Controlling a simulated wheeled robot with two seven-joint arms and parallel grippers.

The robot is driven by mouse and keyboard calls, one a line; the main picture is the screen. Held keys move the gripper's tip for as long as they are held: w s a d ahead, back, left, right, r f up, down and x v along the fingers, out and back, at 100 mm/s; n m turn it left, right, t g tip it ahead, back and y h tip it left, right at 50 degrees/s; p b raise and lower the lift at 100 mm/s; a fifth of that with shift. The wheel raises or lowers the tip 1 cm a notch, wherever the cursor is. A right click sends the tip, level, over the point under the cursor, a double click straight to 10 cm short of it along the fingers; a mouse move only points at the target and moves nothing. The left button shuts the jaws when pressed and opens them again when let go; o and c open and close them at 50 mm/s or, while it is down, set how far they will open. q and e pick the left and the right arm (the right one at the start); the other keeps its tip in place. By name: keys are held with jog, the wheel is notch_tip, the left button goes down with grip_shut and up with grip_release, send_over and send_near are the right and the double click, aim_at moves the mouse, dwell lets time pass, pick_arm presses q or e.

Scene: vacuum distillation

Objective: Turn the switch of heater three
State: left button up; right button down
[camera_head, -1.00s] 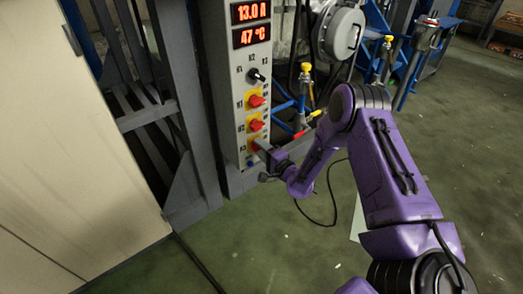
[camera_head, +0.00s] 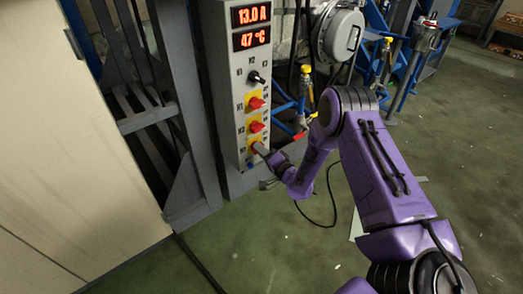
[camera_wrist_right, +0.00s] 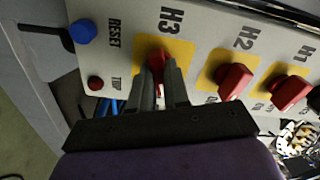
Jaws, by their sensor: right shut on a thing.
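The heater three switch is a red knob (camera_wrist_right: 157,60) on a yellow plate marked H3, in the right wrist view. My right gripper (camera_wrist_right: 163,78) is shut on this knob, one finger on each side. In the head view my right gripper (camera_head: 261,150) reaches the lowest yellow plate of the grey control panel (camera_head: 222,100) and hides most of that switch. My left gripper is not in view.
The red H2 knob (camera_wrist_right: 233,80) and H1 knob (camera_wrist_right: 290,92) sit beside H3. A blue reset button (camera_wrist_right: 83,31) and a small dark red button (camera_wrist_right: 95,83) are on the other side. The panel displays (camera_head: 251,27) read 13.0 A and 47 °C. A cream cabinet (camera_head: 70,150) stands at left.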

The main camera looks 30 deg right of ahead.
jog(key=n+p, duration=0.1)
jog(key=n, duration=1.2)
jog(key=shift+s+f+n+p, duration=0.1)
jog(key=shift+n+p, duration=0.2)
jog(key=shift+n, duration=0.1)
dwell(0.4)
jog(key=c, duration=1.1)
grip_release()
jog(key=s+p, duration=0.2)
jog(key=s, duration=0.8)
jog(key=shift+s+d, duration=0.25)
jog(key=shift+d, duration=0.2)
